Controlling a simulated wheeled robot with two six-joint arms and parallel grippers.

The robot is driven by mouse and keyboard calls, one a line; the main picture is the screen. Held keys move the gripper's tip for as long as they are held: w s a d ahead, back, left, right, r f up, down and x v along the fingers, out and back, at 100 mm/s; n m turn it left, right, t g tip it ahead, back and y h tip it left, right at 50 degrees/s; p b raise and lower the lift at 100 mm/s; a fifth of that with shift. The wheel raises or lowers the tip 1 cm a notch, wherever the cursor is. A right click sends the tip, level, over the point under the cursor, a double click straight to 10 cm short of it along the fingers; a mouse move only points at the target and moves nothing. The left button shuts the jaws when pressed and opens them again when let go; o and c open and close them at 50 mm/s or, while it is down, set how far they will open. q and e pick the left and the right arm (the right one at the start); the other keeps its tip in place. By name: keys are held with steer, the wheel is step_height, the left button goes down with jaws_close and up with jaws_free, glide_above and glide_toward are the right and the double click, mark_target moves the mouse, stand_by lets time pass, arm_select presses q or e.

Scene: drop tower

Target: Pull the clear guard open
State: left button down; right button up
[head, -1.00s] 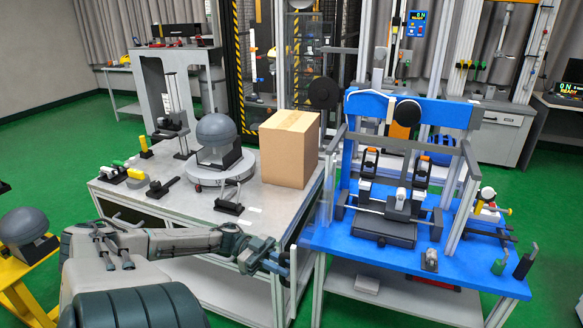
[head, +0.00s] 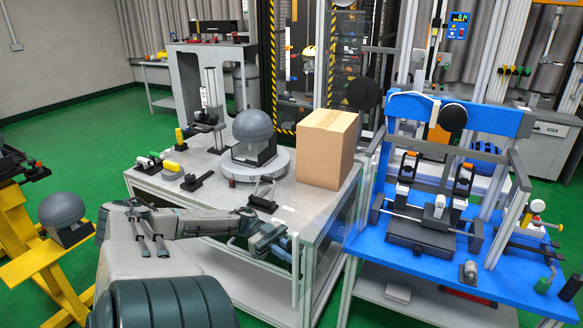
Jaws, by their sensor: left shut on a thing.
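The clear guard (head: 335,232) is a see-through panel between the grey table and the blue test stand (head: 482,116). It stands out from the stand's left side, towards me and to the left. An upright pale handle bar (head: 295,262) runs along its near edge. My left gripper (head: 280,240) reaches in from the left over the table's front corner and is shut on this handle. Its fingertips partly hide the grip. My right gripper is not in view.
A cardboard box (head: 327,150) and a grey dome on a round plate (head: 254,138) stand on the grey table (head: 215,165) behind my arm. Another dome (head: 64,212) rests on a yellow stand at the left. Green floor is open at the far left.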

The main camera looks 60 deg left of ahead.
arm_select(q)
steer(key=c, duration=1.4)
jaws_free()
steer(key=shift+c, duration=0.2)
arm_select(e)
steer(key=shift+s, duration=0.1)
